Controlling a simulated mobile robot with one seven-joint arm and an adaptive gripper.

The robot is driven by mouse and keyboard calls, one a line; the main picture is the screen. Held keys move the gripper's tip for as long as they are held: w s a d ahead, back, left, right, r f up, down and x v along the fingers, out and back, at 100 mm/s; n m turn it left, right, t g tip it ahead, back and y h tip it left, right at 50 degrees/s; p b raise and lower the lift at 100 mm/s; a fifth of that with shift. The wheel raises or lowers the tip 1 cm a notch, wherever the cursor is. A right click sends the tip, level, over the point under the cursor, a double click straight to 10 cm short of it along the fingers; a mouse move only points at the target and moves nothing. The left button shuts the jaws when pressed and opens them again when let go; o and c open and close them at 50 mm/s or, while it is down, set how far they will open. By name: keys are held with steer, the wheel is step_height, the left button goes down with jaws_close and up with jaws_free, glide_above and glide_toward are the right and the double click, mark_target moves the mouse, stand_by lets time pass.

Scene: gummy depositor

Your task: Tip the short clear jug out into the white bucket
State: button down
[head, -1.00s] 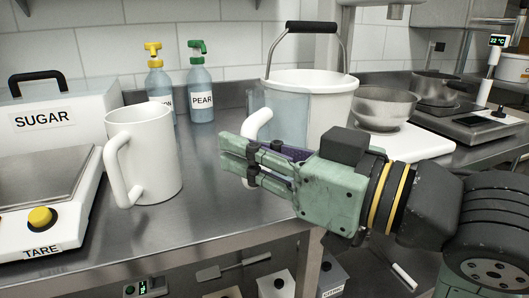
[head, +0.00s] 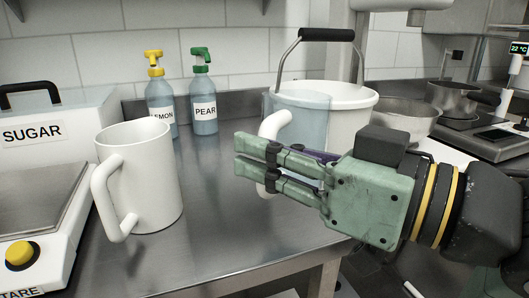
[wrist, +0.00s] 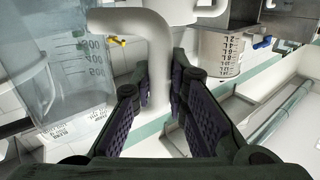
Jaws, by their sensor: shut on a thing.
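The short clear jug (head: 303,118) is bluish and see-through, with a white handle (head: 271,135). My gripper (head: 258,165) is shut on that handle. In the wrist view the handle (wrist: 152,65) runs between my two fingers (wrist: 154,100), and the jug's clear wall with graduation marks (wrist: 65,75) is at the left. The jug looks roughly upright; its contents cannot be told. The white bucket (head: 355,98) stands behind it on the counter, its black-gripped bail (head: 326,35) raised. The jug covers the bucket's left part in the head view, and my gripper hides the lower part of both.
A white opaque jug (head: 150,175) stands on the steel counter (head: 225,225) at the left, beside a scale (head: 35,215) and a SUGAR bin (head: 70,130). LEMON (head: 161,100) and PEAR (head: 203,105) bottles stand behind. A metal bowl (head: 405,115) is right of the bucket.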

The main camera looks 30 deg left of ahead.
mark_target(279, 113)
steer(key=shift+w+a+r+m+p, duration=0.1)
steer(key=shift+w+r+m+p, duration=0.35)
steer(key=shift+r+p, duration=0.25)
steer(key=shift+w+r+m+p, duration=0.45)
steer(key=shift+r+p, duration=0.1)
steer(key=shift+p, duration=0.1)
steer(key=shift+w+r+m+h+p, duration=0.3)
steer(key=shift+w+r+m+p, duration=0.3)
steer(key=shift+r+p, duration=0.4)
steer(key=shift+w+a+r+p, duration=0.1)
steer(key=shift+w+r+p, duration=0.15)
steer(key=shift+w+p, duration=0.25)
steer(key=shift+f, duration=0.1)
step_height(279, 113, up, 12)
steer(key=w+m+p, duration=0.2)
steer(key=p, duration=0.9)
steer(key=shift+w+a+g, duration=0.15)
steer(key=shift+w+g, duration=0.05)
steer(key=shift+g, duration=0.2)
